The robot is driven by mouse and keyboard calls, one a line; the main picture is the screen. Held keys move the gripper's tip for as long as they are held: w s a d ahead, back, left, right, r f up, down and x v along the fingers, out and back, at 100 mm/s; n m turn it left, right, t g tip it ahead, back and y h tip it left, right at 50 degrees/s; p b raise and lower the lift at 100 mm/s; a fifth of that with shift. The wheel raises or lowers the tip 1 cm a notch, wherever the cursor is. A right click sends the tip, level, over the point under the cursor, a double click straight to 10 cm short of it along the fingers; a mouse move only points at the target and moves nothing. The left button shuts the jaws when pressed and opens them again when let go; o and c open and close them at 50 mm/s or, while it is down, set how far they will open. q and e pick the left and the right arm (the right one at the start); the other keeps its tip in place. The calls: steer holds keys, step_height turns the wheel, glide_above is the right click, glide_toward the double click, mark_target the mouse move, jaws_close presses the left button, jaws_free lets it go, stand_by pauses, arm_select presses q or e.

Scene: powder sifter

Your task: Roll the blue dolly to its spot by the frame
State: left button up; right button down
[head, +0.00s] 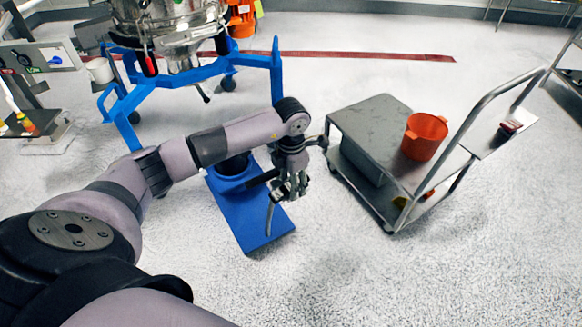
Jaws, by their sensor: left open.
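The blue dolly (255,222) lies flat on the floor in the middle of the head view, with a dark round thing on its far end, partly hidden by my arm. The blue frame (276,75) stands behind it to the left, on casters, carrying a steel sifter (175,22). My left gripper (275,205) is open, pointing down over the dolly's right side. I cannot tell whether it touches the dolly. My left arm covers part of the dolly and the floor before the frame. My right gripper is not in view.
A grey steel cart (365,117) with an orange bucket (424,136) stands close to the right of my gripper. A control panel (42,57) is at the left. A red floor line (350,55) runs behind the frame. Floor in front of the dolly is clear.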

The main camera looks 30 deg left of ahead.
arm_select(q)
steer(key=shift+f, duration=1.15)
steer(key=shift+c, duration=0.3)
steer(key=shift+c, duration=1.3)
jaws_close()
